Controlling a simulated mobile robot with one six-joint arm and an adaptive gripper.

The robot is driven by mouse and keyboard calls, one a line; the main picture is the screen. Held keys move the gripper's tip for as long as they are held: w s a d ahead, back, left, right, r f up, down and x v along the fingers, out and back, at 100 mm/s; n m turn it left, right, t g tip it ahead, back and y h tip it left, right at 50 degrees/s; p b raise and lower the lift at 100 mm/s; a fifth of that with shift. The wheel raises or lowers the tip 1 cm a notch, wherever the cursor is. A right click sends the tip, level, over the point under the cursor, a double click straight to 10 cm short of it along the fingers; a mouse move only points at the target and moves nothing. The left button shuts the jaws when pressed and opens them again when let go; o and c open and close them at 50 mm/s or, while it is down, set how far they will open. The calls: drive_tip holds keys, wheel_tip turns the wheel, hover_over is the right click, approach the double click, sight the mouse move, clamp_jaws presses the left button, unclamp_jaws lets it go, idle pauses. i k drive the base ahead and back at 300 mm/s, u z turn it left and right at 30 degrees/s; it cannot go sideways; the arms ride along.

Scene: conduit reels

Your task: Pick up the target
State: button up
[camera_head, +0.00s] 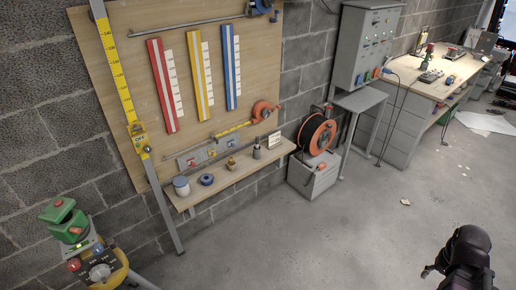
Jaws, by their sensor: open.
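No object is marked as the target, and I cannot tell which one it is. An orange and black reel (318,135) stands on a grey box (314,177) by the wall. A wooden shelf (228,183) holds a grey-white pot (181,187), a dark blue round item (206,180), a small brass-coloured item (231,164) and a small grey bottle (256,151). An orange tape reel (262,111) is on the board above. My gripper (428,271) is at the bottom right, dark, empty and open, far from all of these. Its fingers show only in small part.
A wooden board (213,55) with red, yellow and blue strips backs the shelf. A yellow levelling staff (120,80) leans left. A green and yellow instrument (90,250) stands bottom left. A workbench (430,80) and grey control cabinet (366,45) are at right.

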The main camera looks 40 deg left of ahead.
sight(231, 143)
drive_tip(key=u, duration=0.05)
drive_tip(key=k, duration=0.2)
drive_tip(key=z, duration=0.15)
drive_tip(key=i, duration=1.95)
drive_tip(key=u, duration=0.5)
drive_tip(key=i, duration=0.7)
drive_tip(key=u, duration=1.1)
drive_tip(key=i, duration=0.95)
drive_tip(key=u, duration=0.55)
